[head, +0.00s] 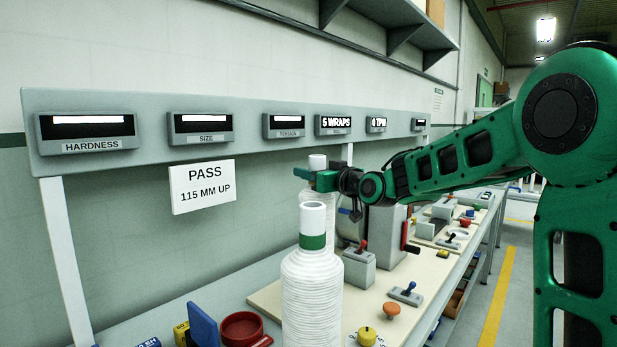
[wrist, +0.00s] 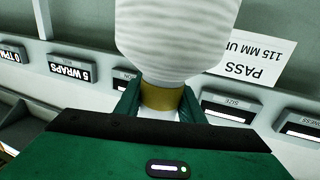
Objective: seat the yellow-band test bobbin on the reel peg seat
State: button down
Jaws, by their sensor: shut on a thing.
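My gripper (head: 322,180) is shut on the neck of a white-wound bobbin (wrist: 178,40), at its yellow band (wrist: 162,97). In the wrist view, which is upside down, the wound body extends from the jaws toward the picture's top. In the head view the bobbin's pale top (head: 317,162) shows above the jaws; its lower part is mostly hidden behind a nearer green-band bobbin (head: 312,285). The held bobbin looks upright. The reel peg seat cannot be made out; a grey machine (head: 388,235) stands just right of the held bobbin.
The bench board holds a grey lever box (head: 359,270), an orange knob (head: 391,310), a yellow knob (head: 366,336) and a blue-handled lever (head: 406,293). A red dish (head: 241,329) lies front left. Displays line the panel (head: 240,105) behind; one reads 5 WRAPS (head: 336,122). A sign (head: 203,186) reads PASS, 115 MM UP.

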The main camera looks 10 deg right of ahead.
jog(key=shift+f, duration=1.75)
dwell(1.0)
jog(key=shift+c, duration=2.3)
grip_release()
jog(key=shift+f, duration=0.15)
jog(key=shift+d, duration=0.1)
jog(key=v, duration=1)
jog(key=shift+s, duration=0.35)
jog(key=shift+d, duration=0.1)
